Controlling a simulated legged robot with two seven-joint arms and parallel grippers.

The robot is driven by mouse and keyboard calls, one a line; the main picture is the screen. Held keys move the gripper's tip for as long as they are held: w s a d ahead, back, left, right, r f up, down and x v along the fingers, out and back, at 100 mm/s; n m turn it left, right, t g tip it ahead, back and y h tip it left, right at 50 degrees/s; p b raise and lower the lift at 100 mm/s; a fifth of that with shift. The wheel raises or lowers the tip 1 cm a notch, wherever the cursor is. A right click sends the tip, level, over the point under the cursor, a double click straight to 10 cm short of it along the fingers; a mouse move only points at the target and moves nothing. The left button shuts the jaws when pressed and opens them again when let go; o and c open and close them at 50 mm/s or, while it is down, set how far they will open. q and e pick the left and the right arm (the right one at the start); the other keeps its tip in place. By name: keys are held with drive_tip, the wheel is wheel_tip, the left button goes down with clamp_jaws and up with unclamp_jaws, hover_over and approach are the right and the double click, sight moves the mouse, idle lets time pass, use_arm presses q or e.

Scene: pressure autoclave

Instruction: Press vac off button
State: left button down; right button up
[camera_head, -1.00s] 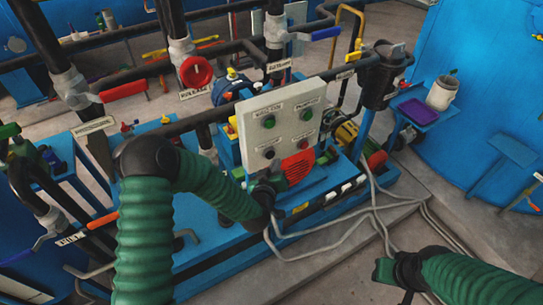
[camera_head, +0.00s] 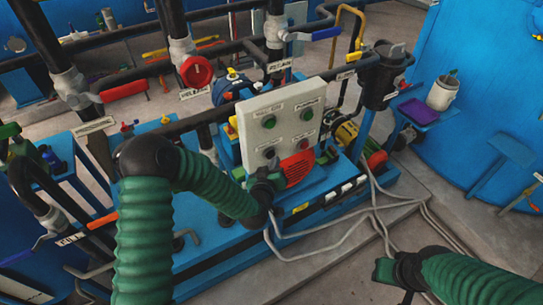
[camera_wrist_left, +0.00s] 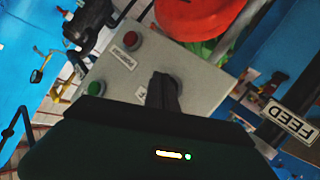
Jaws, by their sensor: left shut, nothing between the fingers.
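In the left wrist view the panel (camera_wrist_left: 200,88) is rotated. There my left gripper's shut, empty fingers (camera_wrist_left: 163,94) lie over a button with a grey rim (camera_wrist_left: 178,82), hiding most of it. I cannot tell whether they touch it. The labels are too small to read surely. My right gripper (camera_head: 404,285) is at the lower right, its fingers unclear.
Black pipes and a red round valve (camera_head: 196,71) are at the left and back. Grey cables (camera_head: 375,205) run over the floor on the right. A purple tray (camera_head: 418,112) stands further right.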

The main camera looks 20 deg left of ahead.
use_arm(q)
drive_tip(key=shift+w+a, duration=0.35)
idle(0.8)
drive_tip(key=shift+d, duration=0.1)
drive_tip(key=shift+s+d, duration=0.5)
drive_tip(key=shift+s, duration=0.15)
drive_tip(key=s+d, duration=0.3)
drive_tip(key=shift+s+d, duration=0.25)
drive_tip(key=shift+d, duration=0.05)
idle(0.8)
